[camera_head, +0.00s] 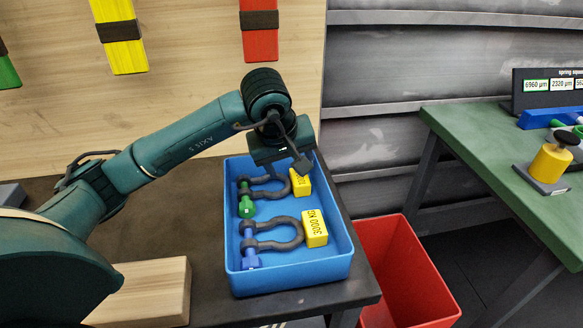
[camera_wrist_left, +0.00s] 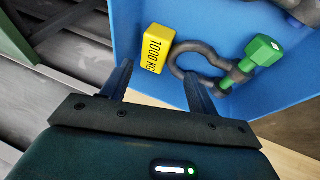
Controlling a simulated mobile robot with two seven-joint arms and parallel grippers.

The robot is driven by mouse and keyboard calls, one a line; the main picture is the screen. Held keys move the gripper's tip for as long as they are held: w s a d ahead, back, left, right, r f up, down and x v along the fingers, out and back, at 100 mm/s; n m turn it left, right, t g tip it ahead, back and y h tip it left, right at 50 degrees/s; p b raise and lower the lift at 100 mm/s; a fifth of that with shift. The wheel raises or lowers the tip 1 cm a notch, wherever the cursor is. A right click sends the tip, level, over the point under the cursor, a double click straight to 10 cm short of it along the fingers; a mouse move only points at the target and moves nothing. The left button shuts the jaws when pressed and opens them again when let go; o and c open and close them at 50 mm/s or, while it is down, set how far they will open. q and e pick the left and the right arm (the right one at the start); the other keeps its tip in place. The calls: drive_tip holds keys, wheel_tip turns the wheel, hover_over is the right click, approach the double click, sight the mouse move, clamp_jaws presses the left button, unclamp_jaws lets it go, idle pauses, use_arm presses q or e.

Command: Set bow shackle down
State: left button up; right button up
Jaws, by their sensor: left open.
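A grey bow shackle with a green pin (camera_head: 247,205) lies in the far half of the blue tray (camera_head: 233,272), beside a yellow 1000 KG tag. It also shows in the left wrist view (camera_wrist_left: 262,50), on the blue tray floor. A larger grey bow shackle with a blue pin (camera_head: 296,232) and a yellow 3000 KG tag (camera_head: 314,228) lies in the near half. My left gripper (camera_head: 288,164) is open and empty above the tray's far end. My right gripper is not in view.
A wooden block (camera_head: 150,285) sits on the dark table left of the tray. A red bin (camera_head: 405,265) stands on the floor to the right. A green table (camera_head: 480,135) with a yellow cylinder (camera_head: 550,162) is further right. Coloured straps hang on the wooden back panel.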

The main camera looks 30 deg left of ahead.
use_arm(q)
drive_tip(key=v, duration=0.9)
drive_tip(key=shift+r, duration=0.25)
